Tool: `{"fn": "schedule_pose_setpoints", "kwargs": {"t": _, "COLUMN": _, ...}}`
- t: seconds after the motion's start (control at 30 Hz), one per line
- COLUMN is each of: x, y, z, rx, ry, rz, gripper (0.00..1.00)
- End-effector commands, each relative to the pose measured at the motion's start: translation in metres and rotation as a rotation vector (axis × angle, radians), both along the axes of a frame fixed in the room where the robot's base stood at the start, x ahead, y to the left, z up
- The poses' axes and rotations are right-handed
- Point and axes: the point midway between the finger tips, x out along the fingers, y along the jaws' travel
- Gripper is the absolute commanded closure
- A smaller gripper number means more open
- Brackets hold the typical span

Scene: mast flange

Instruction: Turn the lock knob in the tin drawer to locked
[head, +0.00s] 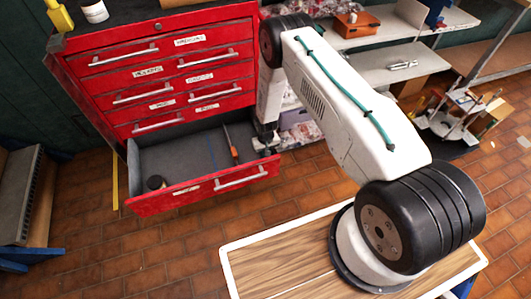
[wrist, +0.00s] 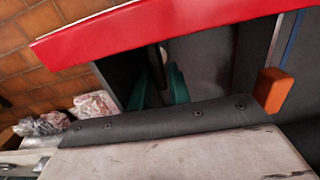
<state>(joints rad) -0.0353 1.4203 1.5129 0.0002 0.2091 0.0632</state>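The open drawer (head: 190,196) at the bottom of the red cabinet has a grey-lined inside. Its red front (wrist: 170,28) crosses the top of the wrist view. My gripper (head: 267,148) is lowered at the drawer's right end. In the wrist view its two teal fingers (wrist: 158,88) are apart and point into the drawer. A small dark upright shape (wrist: 163,53) shows near and between the fingertips; it may be the lock knob, but I cannot tell its setting or whether the fingers touch it.
An orange-handled tool (head: 234,150) lies in the drawer; its orange handle (wrist: 272,90) is beside my gripper. The upper drawers (head: 170,70) are shut. Shelves (head: 385,65) stand to the right.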

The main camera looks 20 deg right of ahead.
Motion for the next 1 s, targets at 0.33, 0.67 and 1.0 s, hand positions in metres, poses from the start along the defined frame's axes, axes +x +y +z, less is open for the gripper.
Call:
{"fn": "schedule_pose_setpoints", "kwargs": {"t": 0.33, "x": 0.000, "y": 0.002, "z": 0.000, "rx": 0.000, "ry": -0.001, "rz": 0.188, "gripper": 0.78}}
{"fn": "schedule_pose_setpoints", "kwargs": {"t": 0.67, "x": 0.001, "y": 0.006, "z": 0.021, "rx": -0.001, "ry": -0.004, "rz": 0.519, "gripper": 0.78}}
{"fn": "schedule_pose_setpoints", "kwargs": {"t": 1.0, "x": -0.009, "y": 0.006, "z": 0.081, "rx": 0.006, "ry": 0.026, "rz": 0.505, "gripper": 0.78}}
